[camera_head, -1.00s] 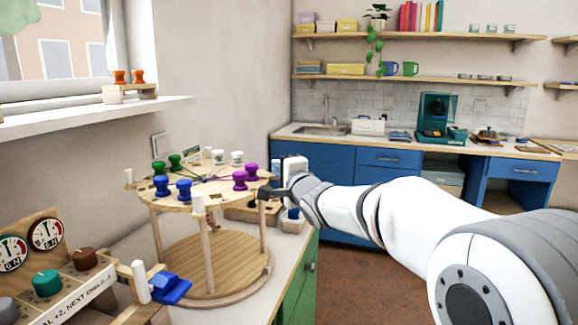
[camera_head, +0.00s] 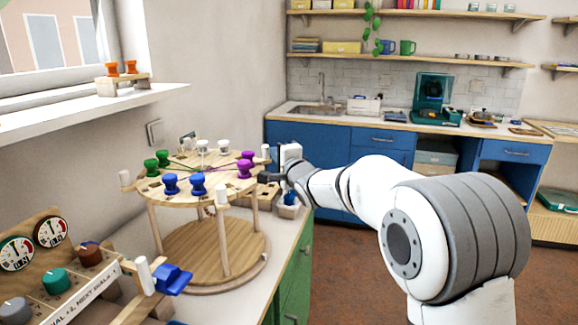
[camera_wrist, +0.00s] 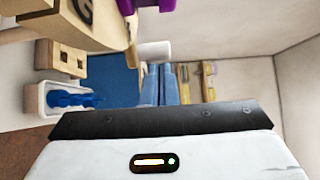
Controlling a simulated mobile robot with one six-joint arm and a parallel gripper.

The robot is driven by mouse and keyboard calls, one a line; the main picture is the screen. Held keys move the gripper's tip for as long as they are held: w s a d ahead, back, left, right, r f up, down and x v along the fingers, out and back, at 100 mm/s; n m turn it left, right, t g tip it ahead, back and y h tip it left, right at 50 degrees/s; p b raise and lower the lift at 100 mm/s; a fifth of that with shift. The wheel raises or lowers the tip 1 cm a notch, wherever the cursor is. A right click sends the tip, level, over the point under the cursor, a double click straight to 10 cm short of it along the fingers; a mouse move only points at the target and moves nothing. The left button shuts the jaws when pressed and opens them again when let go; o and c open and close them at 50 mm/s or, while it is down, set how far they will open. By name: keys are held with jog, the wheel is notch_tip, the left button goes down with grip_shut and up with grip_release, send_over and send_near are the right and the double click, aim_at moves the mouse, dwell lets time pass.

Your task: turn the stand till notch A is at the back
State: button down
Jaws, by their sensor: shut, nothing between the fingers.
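The stand (camera_head: 207,201) is a round wooden top on legs over a round base (camera_head: 190,268), on the left counter. Its top carries green (camera_head: 150,165), blue (camera_head: 198,184), white (camera_head: 224,147) and purple (camera_head: 244,168) spools, with white pegs (camera_head: 222,197) at the rim. My gripper (camera_head: 264,177) is shut and empty at the stand's right side, close to the rim; I cannot tell whether it touches. In the wrist view the wooden edge (camera_wrist: 108,30) shows a dark, partly cut-off mark. I cannot make out which notch is A.
A dial panel (camera_head: 70,285) with knobs and a blue-handled clamp (camera_head: 172,279) stands in front left. A wooden block (camera_wrist: 62,58) and a white tray with blue contents (camera_wrist: 70,98) lie beside the stand. The wall is behind it; the floor (camera_head: 350,270) is clear.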

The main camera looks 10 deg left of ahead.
jog(key=s+d+f+n+g+h+p, duration=0.1)
jog(key=s+d+h+p, duration=0.4)
jog(key=d, duration=0.6)
jog(key=s+d+n+g+h, duration=0.1)
jog(key=s+d+h, duration=0.1)
jog(key=s+d, duration=0.65)
jog(key=s+d+f+n+g+h+p, duration=0.1)
jog(key=s+d+n+g+h+p, duration=0.25)
jog(key=d, duration=0.95)
jog(key=s+d+f+n+g+p, duration=0.1)
jog(key=s+d+f+n+g, duration=0.1)
jog(key=s, duration=0.9)
jog(key=s+d+f+n+g+h+p, duration=0.1)
jog(key=s+g, duration=0.3)
jog(key=s, duration=0.8)
jog(key=shift+s+d+f+n+p, duration=0.2)
jog(key=shift+d+f+n+p, duration=0.15)
jog(key=shift+d+n+p, duration=0.5)
